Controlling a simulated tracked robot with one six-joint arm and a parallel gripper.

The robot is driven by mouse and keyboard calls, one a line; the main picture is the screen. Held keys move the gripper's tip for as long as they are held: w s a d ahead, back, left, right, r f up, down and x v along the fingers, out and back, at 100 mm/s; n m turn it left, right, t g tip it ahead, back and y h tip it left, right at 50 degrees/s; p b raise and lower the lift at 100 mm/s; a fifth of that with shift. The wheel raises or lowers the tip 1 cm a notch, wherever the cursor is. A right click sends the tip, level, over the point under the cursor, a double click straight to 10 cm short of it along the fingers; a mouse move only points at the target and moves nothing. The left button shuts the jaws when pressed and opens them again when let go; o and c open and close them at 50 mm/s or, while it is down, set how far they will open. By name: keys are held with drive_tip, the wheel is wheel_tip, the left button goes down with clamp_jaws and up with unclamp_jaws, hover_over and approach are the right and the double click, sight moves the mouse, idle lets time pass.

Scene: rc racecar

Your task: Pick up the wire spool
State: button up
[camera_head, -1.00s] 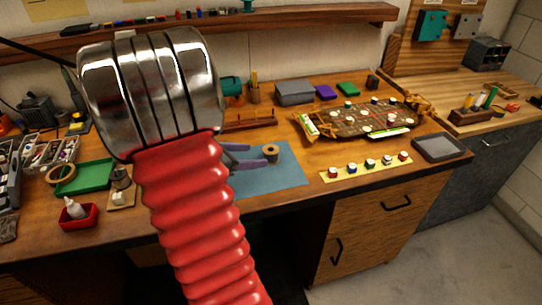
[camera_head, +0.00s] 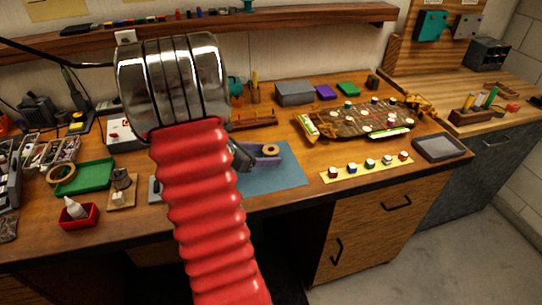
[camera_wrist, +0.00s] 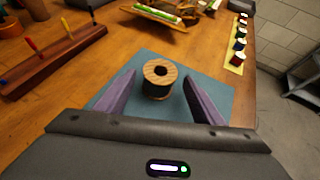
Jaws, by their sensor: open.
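The wire spool (camera_wrist: 160,74) has a round wooden top with a dark hole and dark wire below it. It stands upright on a blue mat (camera_wrist: 222,92). My gripper (camera_wrist: 161,98) is open, with one purple finger on either side of the spool in the wrist view. The spool lies between or just beyond the fingertips, and I see gaps at both sides. In the head view the spool (camera_head: 271,150) shows at the end of my gripper (camera_head: 268,156), partly covered by a finger. The mat (camera_head: 285,180) also shows there.
A yellow strip (camera_head: 367,167) with several small jars lies right of the mat. A wooden tool rack (camera_wrist: 52,58) is left of the gripper in the wrist view. A green tray (camera_head: 84,177) is far left.

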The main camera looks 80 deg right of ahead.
drive_tip(key=shift+s+d+f, duration=0.35)
drive_tip(key=shift+d, duration=0.15)
drive_tip(key=shift+c, duration=0.5)
drive_tip(key=c, duration=1.1)
